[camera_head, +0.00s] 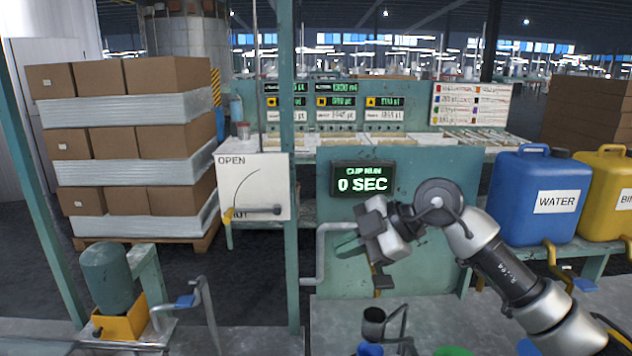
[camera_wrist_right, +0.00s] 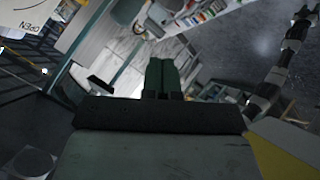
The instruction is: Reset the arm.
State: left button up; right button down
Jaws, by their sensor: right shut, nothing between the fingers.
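My right arm comes in from the right in the head view. Its gripper (camera_head: 348,247) hangs in the air in front of the green cabinet, below the timer display, pointing left and a little down. In the right wrist view the two green fingers (camera_wrist_right: 160,77) lie together side by side, with nothing between them. An arm with dark and pale sections, apparently my left one, shows at the right of the right wrist view. The end of that arm (camera_wrist_right: 303,14) is too small to read. No left arm shows in the head view.
A green post (camera_head: 289,200) and an OPEN lever board (camera_head: 252,187) stand left of my right gripper. The timer display (camera_head: 363,179) reads 0 SEC. A blue WATER container (camera_head: 540,200) stands behind my right arm. A dark cup (camera_head: 374,322) is below the gripper.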

jog(key=s+a+t+y, duration=0.2)
jog(key=s+a+y, duration=0.35)
jog(key=y, duration=0.45)
jog(key=d+f+m+t+h, duration=0.9)
jog(key=d+m+t+h, duration=0.55)
jog(key=m, duration=0.65)
jog(key=s+d+f+m+g+h, duration=0.1)
jog(key=s+f+g+h, duration=0.15)
jog(key=f, duration=0.25)
jog(key=s+d+f+m+g+h, duration=0.1)
jog(key=s+d+f+m+h, duration=0.1)
jog(key=s+f+h, duration=0.3)
jog(key=s+d+f+n+g+y, duration=0.2)
jog(key=s+f+g, duration=1.1)
jog(key=s, duration=0.6)
notch_tip(320, 180, down, 27)
jog(key=s, duration=0.1)
jog(key=s+d+f+g, duration=0.1)
jog(key=s+d+f, duration=0.1)
jog(key=s+f, duration=1.4)
jog(key=shift+s+d+n+g, duration=0.25)
jog(key=shift+d+n+g, duration=0.05)
jog(key=shift+n, duration=0.1)
